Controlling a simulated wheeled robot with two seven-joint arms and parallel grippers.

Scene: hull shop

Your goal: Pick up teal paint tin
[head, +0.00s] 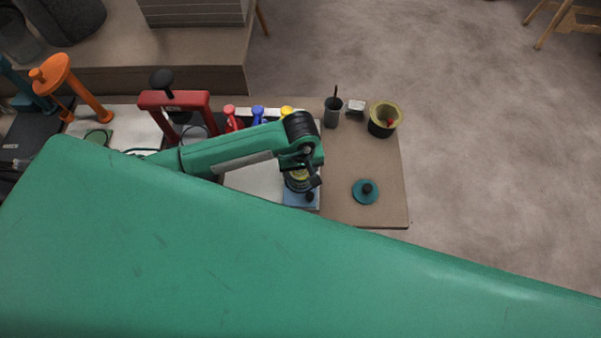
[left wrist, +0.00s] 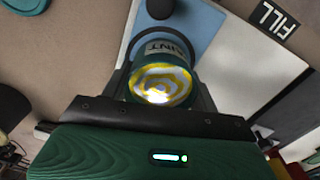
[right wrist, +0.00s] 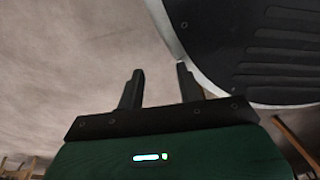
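The teal paint tin (left wrist: 163,60) shows in the left wrist view, with a pale label reading part of "PAINT" and a yellow-and-white swirled top. In the head view its top (head: 299,184) shows just under my left gripper (head: 302,178). The fingers of my left gripper (left wrist: 165,88) stand on both sides of the tin, close to its wall. I cannot tell if they press on it. The tin is over a blue pad (left wrist: 193,22); its base contact is hidden. My right gripper (right wrist: 160,75) is open and empty, away from the bench.
A teal lid-like disc with a dark knob (head: 366,192) lies on the bench (head: 385,160) to the right. A yellow-rimmed pot (head: 384,119) and dark cup (head: 333,112) stand behind. A red frame (head: 174,99) and orange stand (head: 58,72) are left. My green arm hides the bench front.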

